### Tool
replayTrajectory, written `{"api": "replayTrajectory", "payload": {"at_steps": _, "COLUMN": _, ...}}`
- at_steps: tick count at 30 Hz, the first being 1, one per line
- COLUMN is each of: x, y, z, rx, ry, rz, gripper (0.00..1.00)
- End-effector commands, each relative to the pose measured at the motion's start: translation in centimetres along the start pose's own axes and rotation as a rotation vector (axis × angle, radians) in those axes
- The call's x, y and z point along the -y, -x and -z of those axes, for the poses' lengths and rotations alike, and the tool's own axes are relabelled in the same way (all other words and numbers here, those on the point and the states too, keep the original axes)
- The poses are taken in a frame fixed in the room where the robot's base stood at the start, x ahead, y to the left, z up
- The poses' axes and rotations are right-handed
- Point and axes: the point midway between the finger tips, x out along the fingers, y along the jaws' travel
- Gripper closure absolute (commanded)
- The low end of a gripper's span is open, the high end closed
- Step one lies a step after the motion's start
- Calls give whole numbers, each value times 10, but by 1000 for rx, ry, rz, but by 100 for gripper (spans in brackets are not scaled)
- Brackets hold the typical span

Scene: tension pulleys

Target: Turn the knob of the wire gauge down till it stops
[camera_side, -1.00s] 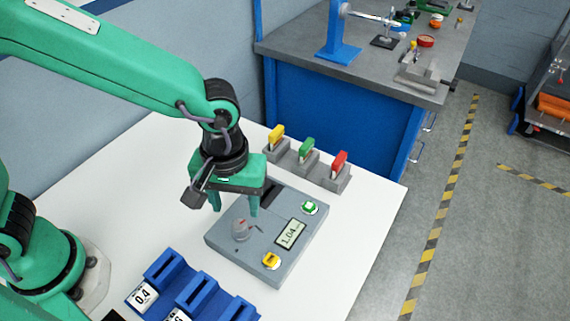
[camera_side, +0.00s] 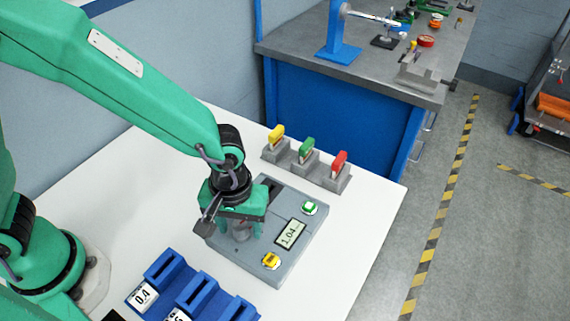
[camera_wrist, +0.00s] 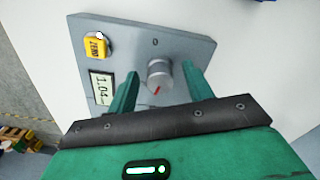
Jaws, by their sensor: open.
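The wire gauge (camera_side: 285,258) is a grey box on the white table, with a display (camera_side: 291,233) reading 1.04, a green button (camera_side: 309,208) and a yellow button (camera_side: 271,260). In the wrist view the grey knob (camera_wrist: 159,74) with a red pointer mark stands on the gauge face, and the yellow button is labelled ZERO (camera_wrist: 97,46). My gripper (camera_wrist: 160,82) is open, with one green finger on each side of the knob and visible gaps between. In the side view my gripper (camera_side: 240,230) is low over the gauge and mostly hides the knob.
Yellow, green (camera_side: 306,150) and red handled pieces stand in grey blocks behind the gauge. Blue holders (camera_side: 190,290), one labelled 0.4, stand at the front left. The white table (camera_side: 345,255) is clear right of the gauge.

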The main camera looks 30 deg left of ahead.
Motion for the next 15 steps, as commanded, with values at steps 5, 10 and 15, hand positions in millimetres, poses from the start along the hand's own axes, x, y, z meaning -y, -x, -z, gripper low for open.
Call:
{"api": "replayTrajectory", "payload": {"at_steps": 5, "x": 0, "y": -4, "z": 0, "rx": 0, "ry": 0, "rz": -1, "gripper": 49}}
{"api": "replayTrajectory", "payload": {"at_steps": 10, "x": 0, "y": -4, "z": 0, "rx": 0, "ry": 0, "rz": -1, "gripper": 49}}
{"api": "replayTrajectory", "payload": {"at_steps": 15, "x": 0, "y": -4, "z": 0, "rx": 0, "ry": 0, "rz": -1, "gripper": 78}}
